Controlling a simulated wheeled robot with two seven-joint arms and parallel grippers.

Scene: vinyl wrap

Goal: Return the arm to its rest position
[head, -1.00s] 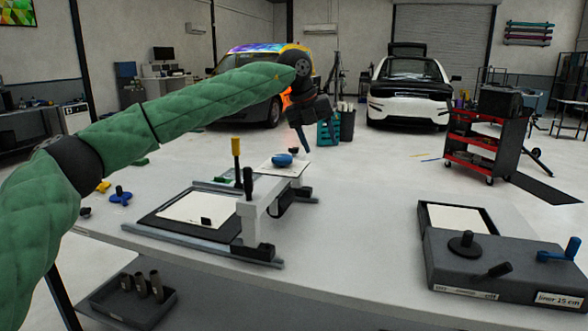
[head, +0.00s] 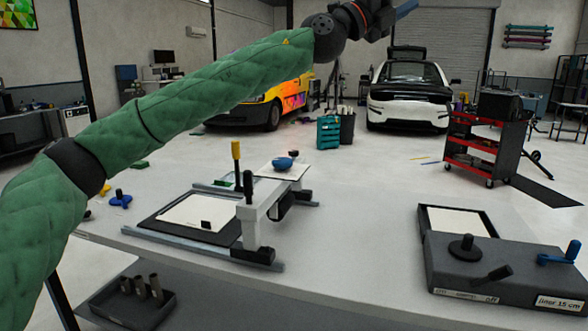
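My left arm, in a green quilted sleeve, comes in from the left and reaches up across the view. My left gripper (head: 405,9) is at the top edge, high above the table, in front of the roller door. It is partly cut off by the frame, and I cannot tell whether its fingers are open or shut. I see nothing held in it. My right arm and gripper are not in view.
A red tool cart (head: 485,145) stands behind. The table's middle is clear.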

